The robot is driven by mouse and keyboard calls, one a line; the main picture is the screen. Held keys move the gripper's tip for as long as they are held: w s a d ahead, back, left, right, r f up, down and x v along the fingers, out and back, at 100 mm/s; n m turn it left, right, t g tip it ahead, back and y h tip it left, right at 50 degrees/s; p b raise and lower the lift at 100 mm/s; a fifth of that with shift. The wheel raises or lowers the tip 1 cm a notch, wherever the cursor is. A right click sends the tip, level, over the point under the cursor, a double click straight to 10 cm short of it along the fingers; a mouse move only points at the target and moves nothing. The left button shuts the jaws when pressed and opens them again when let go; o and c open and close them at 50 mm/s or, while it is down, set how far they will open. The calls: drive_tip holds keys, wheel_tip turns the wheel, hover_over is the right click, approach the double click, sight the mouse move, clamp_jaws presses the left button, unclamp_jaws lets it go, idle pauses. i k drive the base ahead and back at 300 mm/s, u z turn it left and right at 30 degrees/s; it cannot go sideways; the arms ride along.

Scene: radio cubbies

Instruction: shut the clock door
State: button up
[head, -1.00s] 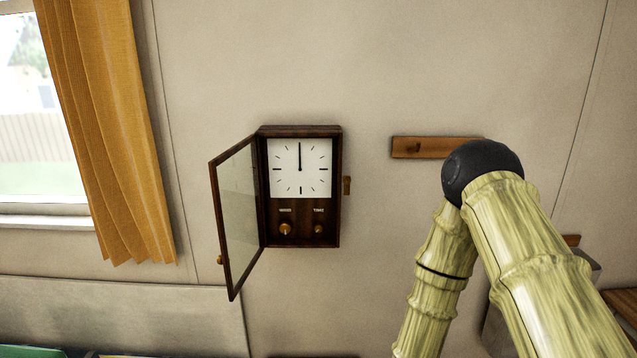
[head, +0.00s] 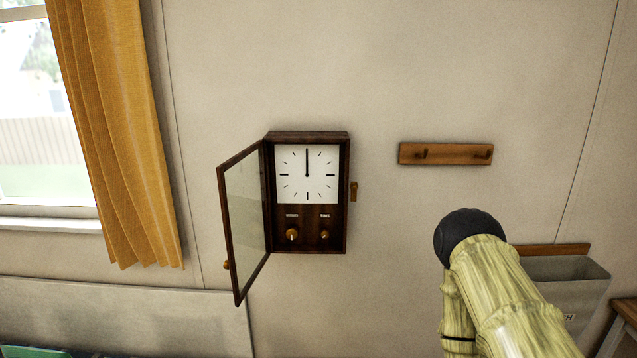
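A dark wooden wall clock (head: 308,228) hangs on the wall near the middle of the head view, with a white face, two brass knobs below it and a small brass latch (head: 354,191) on its right side. Its glass clock door (head: 246,215) is hinged on the left of the case and stands wide open, swung out to the left. A small brass knob (head: 226,265) is on the door's free edge. My arm shows at the lower right, apart from the clock. My gripper is out of the picture.
A wooden peg rail (head: 446,154) is on the wall right of the clock. A grey wall bin (head: 562,285) is at the lower right. An orange curtain (head: 115,130) and a window are at the left. The wall around the clock is otherwise clear.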

sight(230, 265)
drive_tip(key=z, duration=0.5)
drive_tip(key=k, duration=1.1)
drive_tip(key=u, duration=0.55)
drive_tip(key=i, duration=0.75)
drive_tip(key=u, duration=0.3)
